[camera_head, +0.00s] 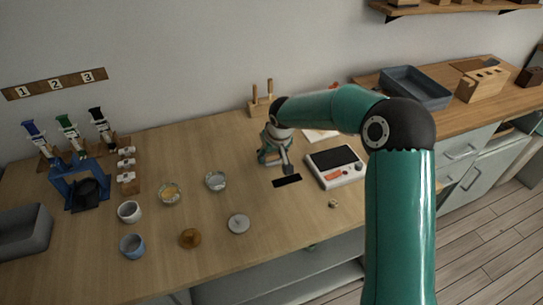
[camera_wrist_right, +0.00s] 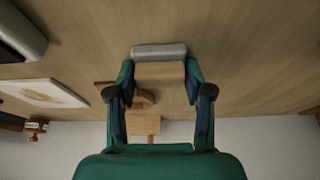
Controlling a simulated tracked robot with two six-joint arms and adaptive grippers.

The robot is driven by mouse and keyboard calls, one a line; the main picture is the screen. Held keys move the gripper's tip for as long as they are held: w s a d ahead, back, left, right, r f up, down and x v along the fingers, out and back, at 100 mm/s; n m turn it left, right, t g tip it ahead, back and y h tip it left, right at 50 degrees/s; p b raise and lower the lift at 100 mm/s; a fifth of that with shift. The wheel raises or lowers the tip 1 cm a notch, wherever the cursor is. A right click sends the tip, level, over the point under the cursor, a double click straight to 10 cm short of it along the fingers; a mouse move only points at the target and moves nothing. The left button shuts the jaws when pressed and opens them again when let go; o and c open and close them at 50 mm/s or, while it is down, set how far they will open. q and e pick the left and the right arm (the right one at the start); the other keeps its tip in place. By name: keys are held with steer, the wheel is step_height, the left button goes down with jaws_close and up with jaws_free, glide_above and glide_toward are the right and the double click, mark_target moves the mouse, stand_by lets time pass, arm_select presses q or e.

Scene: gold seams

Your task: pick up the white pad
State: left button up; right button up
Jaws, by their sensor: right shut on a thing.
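My right gripper (camera_head: 283,160) is above the table, near a flat black strip (camera_head: 287,181). In the right wrist view, the gripper (camera_wrist_right: 160,75) is shut on a wooden block (camera_wrist_right: 160,72) with a pale grey-white pad (camera_wrist_right: 160,50) along its far end. This looks like the white pad, held between both fingers. In the head view the gripper and arm largely hide it, and I cannot tell whether it touches the table. My left gripper is not in view.
A white device with a black top (camera_head: 335,166) stands close right of the gripper. Behind are a wooden rack (camera_head: 262,106) and a flat pale sheet (camera_head: 318,134). Glass bowls (camera_head: 215,181), cups (camera_head: 129,211) and a grey disc (camera_head: 238,224) lie left. The front middle has free table.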

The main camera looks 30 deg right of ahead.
step_height(320, 180, up, 20)
steer(key=p, duration=0.2)
stand_by(0.4)
